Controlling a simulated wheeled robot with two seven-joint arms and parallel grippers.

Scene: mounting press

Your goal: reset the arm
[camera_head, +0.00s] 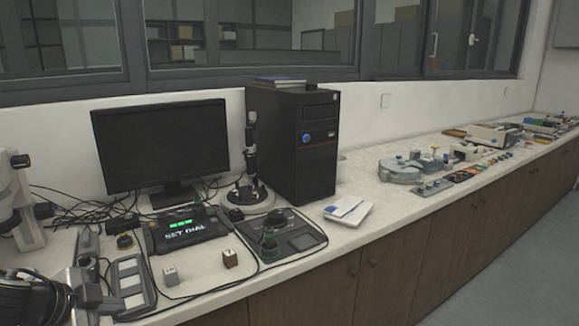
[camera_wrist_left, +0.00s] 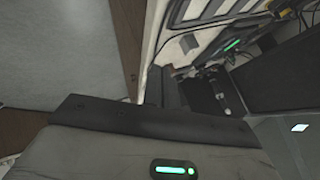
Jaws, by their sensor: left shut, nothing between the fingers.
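My left gripper (camera_wrist_left: 167,80) shows in the left wrist view, with its dark fingers together and nothing between them. Its fingers point toward the edge of the pale counter, with the grey floor to the left in that view. My right gripper is in neither view. In the head view a black device (camera_head: 180,230) with green lights reads "SET DIAL". Two small cubes, one grey (camera_head: 171,276) and one brown (camera_head: 230,258), stand in front.
A monitor (camera_head: 160,145) and a black computer tower (camera_head: 293,142) stand at the back. A white booklet (camera_head: 348,210) lies right of the dial unit. Several small items crowd the far counter.

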